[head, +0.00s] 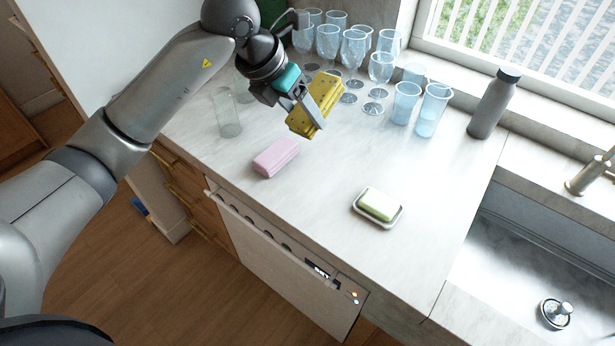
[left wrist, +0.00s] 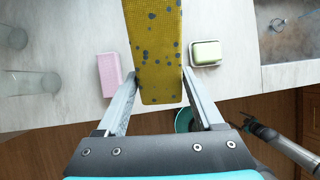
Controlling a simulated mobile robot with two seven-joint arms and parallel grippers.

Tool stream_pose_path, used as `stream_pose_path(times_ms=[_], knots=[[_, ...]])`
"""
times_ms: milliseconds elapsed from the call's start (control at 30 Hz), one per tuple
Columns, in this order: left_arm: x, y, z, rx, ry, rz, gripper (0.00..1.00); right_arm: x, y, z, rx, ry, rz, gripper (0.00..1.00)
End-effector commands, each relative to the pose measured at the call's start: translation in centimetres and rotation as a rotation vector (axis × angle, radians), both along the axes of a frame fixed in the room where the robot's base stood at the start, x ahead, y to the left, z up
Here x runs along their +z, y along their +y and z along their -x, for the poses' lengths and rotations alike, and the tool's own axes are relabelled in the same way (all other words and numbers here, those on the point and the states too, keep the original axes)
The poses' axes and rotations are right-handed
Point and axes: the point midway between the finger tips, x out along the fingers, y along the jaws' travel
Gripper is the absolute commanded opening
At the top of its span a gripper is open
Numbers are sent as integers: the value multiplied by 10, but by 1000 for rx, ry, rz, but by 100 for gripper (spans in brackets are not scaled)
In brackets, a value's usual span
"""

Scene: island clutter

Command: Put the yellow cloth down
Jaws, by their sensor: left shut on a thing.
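The yellow cloth (head: 326,98) is a folded, stiff-looking block with dark grey dots. My left gripper (head: 306,112) is shut on it and holds it tilted, seemingly above the counter (head: 310,206). In the left wrist view the cloth (left wrist: 155,50) sits between the two fingers of my left gripper (left wrist: 159,82) and reaches away toward the top edge.
A pink block (head: 276,158) and a soap dish (head: 370,217) with green soap (head: 380,204) lie on the counter. Several glasses (head: 352,48) stand behind the cloth. A grey bottle (head: 493,104) stands near the sink (head: 520,262). The counter between soap and bottle is clear.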

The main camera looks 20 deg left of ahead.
Motion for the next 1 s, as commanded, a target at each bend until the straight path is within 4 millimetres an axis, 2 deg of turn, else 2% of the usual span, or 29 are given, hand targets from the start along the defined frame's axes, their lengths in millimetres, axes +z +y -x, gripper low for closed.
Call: stream_pose_path(times_ms=[33, 100, 400, 500, 733, 900, 1000], knots=[[-17, 0, 2, -1, 9, 1, 14, -1, 0, 0, 0, 0, 0, 100], [-37, 0, 2, -1, 10, 1, 14, -1, 0, 0, 0, 0, 0, 100], [-111, -1, 1, -2, 6, 1, 14, -3, 0, 0, 0, 0, 0, 100], [-124, -1, 1, -4, 2, 2, 14, -3, 0, 0, 0, 0, 0, 100], [-140, -1, 0, -4, 1, 1, 14, -4, 0, 0, 0, 0, 0, 100], [-166, -1, 1, -4, 4, 1, 14, -6, 0, 0, 0, 0, 0, 100], [-175, -1, 1, -4, 3, 0, 14, -6, 0, 0, 0, 0, 0, 100]])
